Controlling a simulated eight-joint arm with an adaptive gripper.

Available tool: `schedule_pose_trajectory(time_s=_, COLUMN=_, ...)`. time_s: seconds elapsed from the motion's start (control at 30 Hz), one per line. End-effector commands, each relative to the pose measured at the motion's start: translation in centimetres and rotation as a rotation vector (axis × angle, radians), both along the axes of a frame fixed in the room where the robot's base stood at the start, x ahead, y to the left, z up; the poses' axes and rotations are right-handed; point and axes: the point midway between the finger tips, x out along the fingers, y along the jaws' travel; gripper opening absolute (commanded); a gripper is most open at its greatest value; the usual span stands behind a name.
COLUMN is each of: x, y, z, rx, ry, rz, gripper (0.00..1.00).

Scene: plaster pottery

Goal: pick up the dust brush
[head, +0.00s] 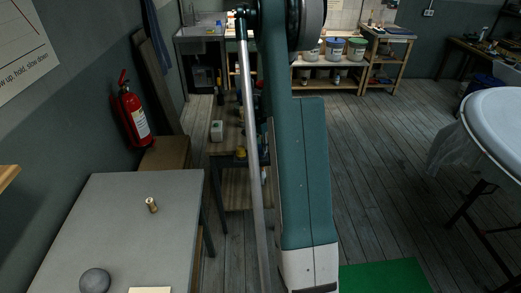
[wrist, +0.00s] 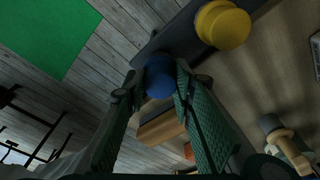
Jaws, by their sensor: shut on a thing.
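I cannot make out the dust brush for certain in either view. In the wrist view, the two green fingers of my gripper (wrist: 158,86) close in from both sides on a blue rounded thing (wrist: 160,78). It sits right between the fingertips and appears gripped there. A light-brown wooden block-like piece (wrist: 160,126) shows below it between the fingers. I cannot tell whether the two are joined. In the head view my arm covers the middle, and the gripper is hidden.
A yellow rounded thing (wrist: 222,25) lies close by on a dark strip. A wooden-handled tool (wrist: 284,143) lies at right. The low bench (head: 228,135) stands behind my arm. The grey table (head: 125,225) bears a small brass-coloured piece (head: 151,204) and a grey ball (head: 95,281).

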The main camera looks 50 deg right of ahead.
Motion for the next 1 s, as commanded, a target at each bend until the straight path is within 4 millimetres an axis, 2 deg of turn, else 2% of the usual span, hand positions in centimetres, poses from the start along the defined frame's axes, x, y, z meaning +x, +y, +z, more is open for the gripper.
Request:
schedule_pose_trajectory(time_s=0.27, x=0.0, y=0.0, z=2.2, rx=0.0, ry=0.0, rz=0.0, gripper=0.13)
schedule_pose_trajectory(time_s=0.7, x=0.0, y=0.0, z=8.2, rx=0.0, ry=0.0, rz=0.0, gripper=0.13)
schedule_pose_trajectory(time_s=1.0, x=0.0, y=0.0, z=9.8, rx=0.0, ry=0.0, rz=0.0, gripper=0.13)
